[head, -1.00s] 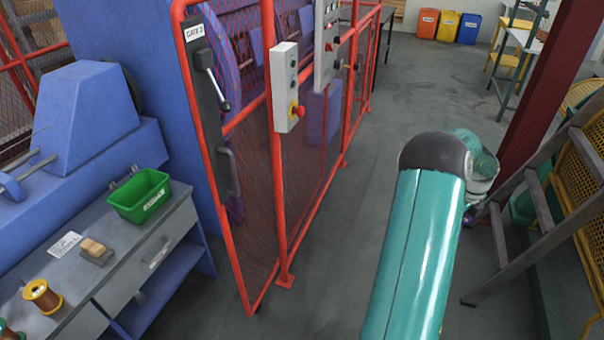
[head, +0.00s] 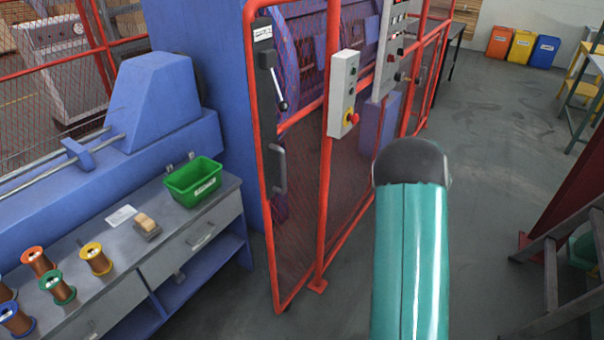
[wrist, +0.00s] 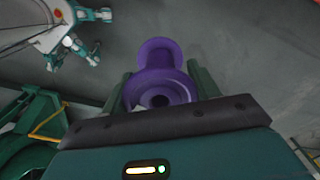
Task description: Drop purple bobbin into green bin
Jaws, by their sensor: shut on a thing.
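The purple bobbin (wrist: 160,72) shows in the wrist view, between the two green fingers of my gripper (wrist: 162,85). My gripper is shut on it. The bobbin is held over grey floor, clear of any surface. In the head view my gripper and the bobbin are hidden behind my teal arm. The green bin (head: 193,182) stands on the grey bench at the left of the head view, near the bench's right end and well left of my arm. Its top is open.
Several bobbins with orange, green, yellow and blue flanges, such as the yellow one (head: 96,258), stand on the bench (head: 120,255). A wooden block (head: 147,222) lies near the bin. A red mesh fence (head: 322,170) stands between bench and arm. A ladder (head: 560,265) is at right.

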